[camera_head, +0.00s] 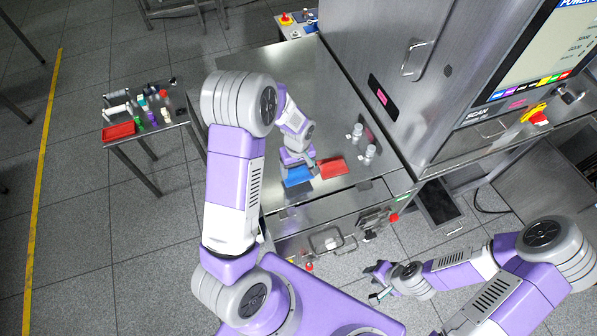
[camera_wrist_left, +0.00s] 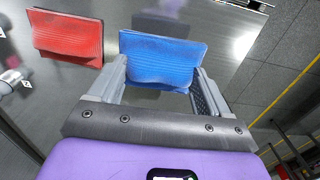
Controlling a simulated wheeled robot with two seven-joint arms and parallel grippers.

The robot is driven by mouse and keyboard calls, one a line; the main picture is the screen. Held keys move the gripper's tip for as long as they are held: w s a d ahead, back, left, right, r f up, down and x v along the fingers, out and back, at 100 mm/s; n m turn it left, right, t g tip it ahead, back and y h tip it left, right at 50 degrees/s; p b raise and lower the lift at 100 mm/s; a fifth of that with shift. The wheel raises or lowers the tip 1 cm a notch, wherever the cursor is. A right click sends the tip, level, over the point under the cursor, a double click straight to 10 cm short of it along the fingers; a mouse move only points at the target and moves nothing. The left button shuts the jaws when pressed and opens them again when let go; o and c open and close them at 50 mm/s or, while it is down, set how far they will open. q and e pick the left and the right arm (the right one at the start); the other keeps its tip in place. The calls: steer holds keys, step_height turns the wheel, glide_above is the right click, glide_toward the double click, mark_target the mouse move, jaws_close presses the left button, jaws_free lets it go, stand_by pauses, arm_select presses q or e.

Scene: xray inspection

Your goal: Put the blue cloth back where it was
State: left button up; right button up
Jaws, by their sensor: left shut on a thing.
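The blue cloth (camera_head: 299,177) lies at the front part of the steel table, left of a red cloth (camera_head: 333,169). My left gripper (camera_head: 299,163) is at the blue cloth and shut on it. In the left wrist view the blue cloth (camera_wrist_left: 160,58) shows between the two fingers of my left gripper (camera_wrist_left: 160,82), flat and wide, close to the steel surface. The red cloth (camera_wrist_left: 66,38) lies apart to its left there. My right gripper (camera_head: 377,283) is low at the lower middle, away from the cloths, with its fingers apart and nothing visible between them.
The steel table (camera_head: 270,75) is mostly bare behind the cloths. Small light bottles (camera_head: 362,142) stand on its right side beside the scanner cabinet (camera_head: 375,60). A side table (camera_head: 130,138) on the left holds a red tray or cloth (camera_head: 119,131) and several small items.

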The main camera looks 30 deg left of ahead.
mark_target(298, 174)
arm_select(q)
steer(key=shift+w+f, duration=0.15)
steer(key=shift+f, duration=1.85)
steer(key=shift+f, duration=0.1)
steer(key=o, duration=1)
steer(key=shift+c, duration=0.2)
step_height(298, 174, up, 12)
steer(key=shift+r, duration=0.15)
